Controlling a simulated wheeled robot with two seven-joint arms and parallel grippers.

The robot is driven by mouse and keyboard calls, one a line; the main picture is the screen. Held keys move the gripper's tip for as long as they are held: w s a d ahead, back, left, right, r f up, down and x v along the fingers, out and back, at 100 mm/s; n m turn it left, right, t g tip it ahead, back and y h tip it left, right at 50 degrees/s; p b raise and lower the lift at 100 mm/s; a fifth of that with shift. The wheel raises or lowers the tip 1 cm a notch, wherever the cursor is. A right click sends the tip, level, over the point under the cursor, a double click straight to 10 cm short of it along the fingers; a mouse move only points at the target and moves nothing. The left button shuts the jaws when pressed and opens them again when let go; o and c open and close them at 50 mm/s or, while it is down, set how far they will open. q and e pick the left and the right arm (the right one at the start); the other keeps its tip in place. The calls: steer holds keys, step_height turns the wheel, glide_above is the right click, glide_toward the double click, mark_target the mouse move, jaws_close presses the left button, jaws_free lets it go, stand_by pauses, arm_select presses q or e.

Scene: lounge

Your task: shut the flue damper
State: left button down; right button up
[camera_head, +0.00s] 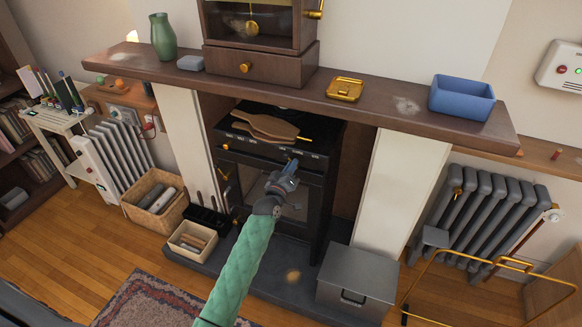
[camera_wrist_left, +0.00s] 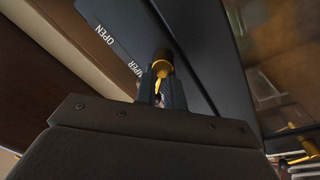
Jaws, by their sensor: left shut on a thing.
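The dark stove (camera_head: 262,180) stands in the fireplace under the wooden mantel. Its front panel has white lettering; in the left wrist view the panel (camera_wrist_left: 125,45) reads "OPEN" and part of "DAMPER". A brass damper handle (camera_wrist_left: 161,62) sticks out from the panel there. My left gripper (camera_head: 291,164) is in front of the panel in the head view, its arm coming up in a green sleeve. In the left wrist view the fingers (camera_wrist_left: 161,88) are shut on the brass handle, hiding part of it. My right gripper is not in view.
A grey metal box (camera_head: 357,281) stands on the hearth at right, near a brass rail (camera_head: 432,262). A wicker basket (camera_head: 155,201) and small crate (camera_head: 193,242) stand at left. A blue box (camera_head: 462,98) sits on the mantel.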

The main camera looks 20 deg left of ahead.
arm_select(q)
steer(key=c, duration=1.5)
jaws_free()
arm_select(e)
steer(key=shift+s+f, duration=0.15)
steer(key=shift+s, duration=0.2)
arm_select(q)
steer(key=shift+s, duration=0.1)
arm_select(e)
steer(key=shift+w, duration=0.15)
